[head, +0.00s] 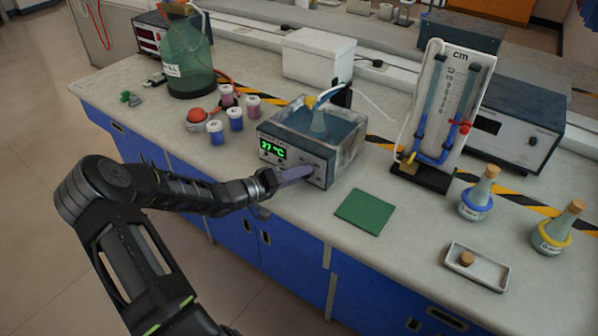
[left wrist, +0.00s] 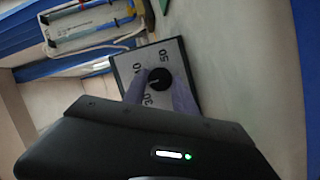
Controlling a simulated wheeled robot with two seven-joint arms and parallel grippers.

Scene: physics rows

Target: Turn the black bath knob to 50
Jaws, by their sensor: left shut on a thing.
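The water bath (head: 345,160) stands on the bench, its green display (head: 272,149) reading about 27 °C. My left gripper (head: 303,173) is at the bath's front panel, and hides the knob in the head view. Its two purple fingers are shut on the knob, one on each side. My right gripper is not in view.
A green mat (head: 364,212) lies right of the bath. Small capped jars (head: 236,119) and a large green bottle (head: 188,62) stand left of it. A manometer board (head: 446,105), stoppered flasks (head: 476,196) and a white tray (head: 492,270) are further right.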

